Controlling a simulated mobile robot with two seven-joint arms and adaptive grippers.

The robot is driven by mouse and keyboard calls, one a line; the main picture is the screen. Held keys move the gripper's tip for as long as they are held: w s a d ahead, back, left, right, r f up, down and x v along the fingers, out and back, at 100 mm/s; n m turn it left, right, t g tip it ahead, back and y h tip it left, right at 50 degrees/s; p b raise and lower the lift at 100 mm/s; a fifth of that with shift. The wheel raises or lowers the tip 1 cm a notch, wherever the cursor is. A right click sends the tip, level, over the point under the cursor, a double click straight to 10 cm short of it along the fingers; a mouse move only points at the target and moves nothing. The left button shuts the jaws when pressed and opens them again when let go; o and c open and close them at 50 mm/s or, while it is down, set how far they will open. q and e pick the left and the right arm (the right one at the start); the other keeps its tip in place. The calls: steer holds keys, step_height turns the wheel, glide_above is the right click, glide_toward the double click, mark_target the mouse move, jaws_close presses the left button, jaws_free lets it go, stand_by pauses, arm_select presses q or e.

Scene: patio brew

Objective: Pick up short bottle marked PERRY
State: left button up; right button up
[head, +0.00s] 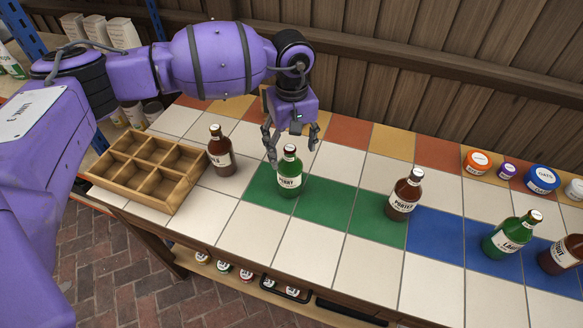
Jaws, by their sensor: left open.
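The short green bottle marked PERRY (289,177) stands upright on the green tiles, near the middle of the table. My left gripper (293,148) is open, with its fingers pointing down just behind and above the bottle's neck. One finger shows left of the neck and the other to the right and farther back. From this view I cannot tell whether a finger touches the bottle. Nothing shows in the gripper. My right gripper is not in view.
A brown bottle (220,156) stands left of PERRY, beside an empty wooden crate (181,201). A PORTER bottle (404,197), a green bottle (509,238) and another brown bottle (566,254) stand to the right. Round tubs, including an orange one (477,161), line the back right. Front white tiles are clear.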

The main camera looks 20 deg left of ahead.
mark_target(291, 157)
arm_select(q)
step_height(291, 157, down, 2)
steer(key=shift+w+d+f, duration=0.1)
steer(key=shift+s+f, duration=0.4)
steer(key=shift+f, duration=0.05)
step_height(291, 157, down, 4)
steer(key=shift+r+p, duration=0.1)
steer(key=shift+p, duration=0.4)
steer(key=shift+f, duration=0.35)
steer(key=c, duration=1.6)
steer(key=shift+c, duration=0.7)
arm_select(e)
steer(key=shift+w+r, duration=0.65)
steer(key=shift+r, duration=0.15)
arm_select(q)
steer(key=shift+r, duration=0.1)
